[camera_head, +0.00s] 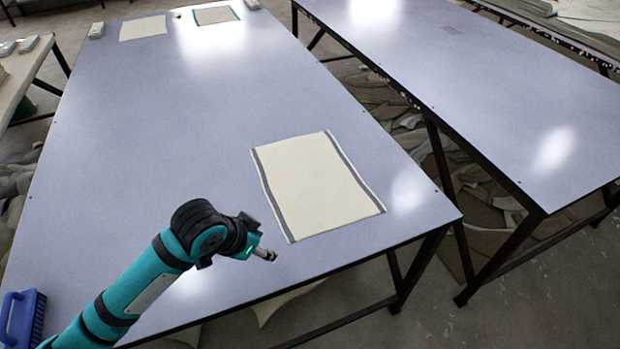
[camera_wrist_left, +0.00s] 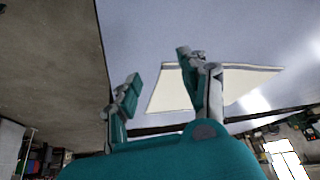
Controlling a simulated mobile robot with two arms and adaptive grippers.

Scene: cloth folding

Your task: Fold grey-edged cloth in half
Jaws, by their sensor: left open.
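A cream cloth with grey stripes along two opposite edges (camera_head: 315,183) lies flat and unfolded near the front right corner of the table. It also shows in the left wrist view (camera_wrist_left: 172,92), partly hidden behind a finger of my gripper. My left gripper (camera_head: 268,254) is above the table's front part, just left of and below the cloth's near left corner in the head view. In the left wrist view its two fingers (camera_wrist_left: 158,80) stand apart, with nothing between them. My right gripper is not in view.
The table (camera_head: 150,130) is mostly clear. Two other cloths lie at its far end, one cream (camera_head: 143,28) and one dark-edged (camera_head: 215,15). A blue brush (camera_head: 22,318) lies at the front left. A second table (camera_head: 480,90) stands to the right across a gap.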

